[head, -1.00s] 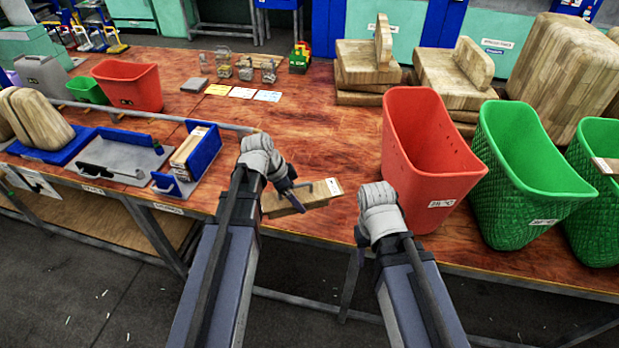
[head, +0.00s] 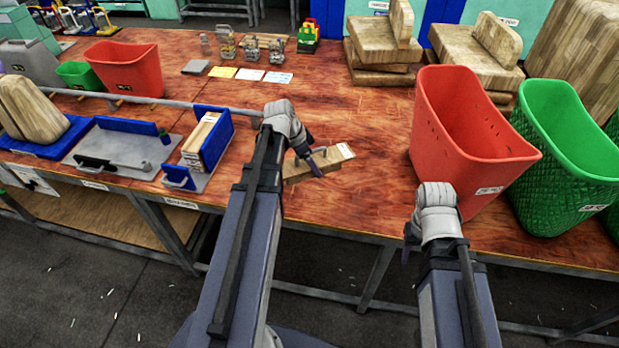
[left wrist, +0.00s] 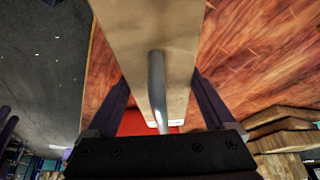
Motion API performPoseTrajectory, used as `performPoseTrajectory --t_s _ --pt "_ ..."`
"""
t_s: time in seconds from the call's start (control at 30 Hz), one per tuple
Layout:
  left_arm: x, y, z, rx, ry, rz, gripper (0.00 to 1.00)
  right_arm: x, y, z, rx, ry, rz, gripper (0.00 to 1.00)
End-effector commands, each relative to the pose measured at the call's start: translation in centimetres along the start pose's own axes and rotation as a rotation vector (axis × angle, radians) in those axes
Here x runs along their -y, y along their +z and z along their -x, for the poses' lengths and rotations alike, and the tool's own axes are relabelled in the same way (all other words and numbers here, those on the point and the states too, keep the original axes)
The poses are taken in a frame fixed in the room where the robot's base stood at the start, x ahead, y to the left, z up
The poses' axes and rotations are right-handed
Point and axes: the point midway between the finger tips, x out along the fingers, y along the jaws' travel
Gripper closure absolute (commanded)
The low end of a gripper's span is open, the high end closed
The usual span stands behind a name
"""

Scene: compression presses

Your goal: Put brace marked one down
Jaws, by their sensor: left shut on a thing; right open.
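The brace (head: 325,164) is a light wooden block with a white label at its right end. In the head view it is at or just above the red-brown bench (head: 345,205), right of the blue-sided holder; I cannot tell whether it touches. Any number on it is too small to read. My left gripper (head: 310,155) is shut on it. In the left wrist view the brace (left wrist: 118,40) fills the middle, its grey bar handle between my fingers (left wrist: 158,100). My right gripper (head: 406,243) is open and empty at the bench's front edge; its fingers are mostly hidden.
A red bin (head: 455,150) and a green bin (head: 560,170) stand at the right. A blue-sided holder (head: 213,143) and grey tray (head: 95,150) lie at the left. Coloured cards (head: 250,74) and small caged items lie behind. The bench around and behind the brace is clear.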

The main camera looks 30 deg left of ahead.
Motion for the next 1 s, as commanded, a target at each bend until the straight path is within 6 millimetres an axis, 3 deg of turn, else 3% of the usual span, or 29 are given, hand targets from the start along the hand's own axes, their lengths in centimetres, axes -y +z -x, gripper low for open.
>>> performPoseTrajectory --t_s 0.03,0.1,0.27,0.57,0.9,1.0 --pt "1.7 1.8 -0.8 -0.001 -0.019 0.047 1.0 0.1 -0.1 -1.4 0.0 0.0 0.0 0.51" --pt "3.2 3.3 -0.8 -0.001 -0.038 0.095 1.0 0.2 -0.1 -2.0 0.0 0.0 0.0 0.51" --pt "4.9 5.3 -0.6 -0.003 -0.064 0.156 1.0 0.2 -0.1 -2.5 0.0 0.0 -0.001 0.51" --pt "5.2 5.9 -1.2 -0.003 -0.068 0.167 1.0 0.3 -0.2 -3.3 0.0 0.0 0.0 0.51" --pt "5.1 7.8 -5.8 -0.002 -0.068 0.165 1.0 0.8 -0.5 -8.3 0.0 0.0 0.0 0.51" --pt "5.1 8.0 -6.4 -0.002 -0.068 0.165 1.0 0.8 -0.5 -8.9 0.0 0.0 0.0 0.51"
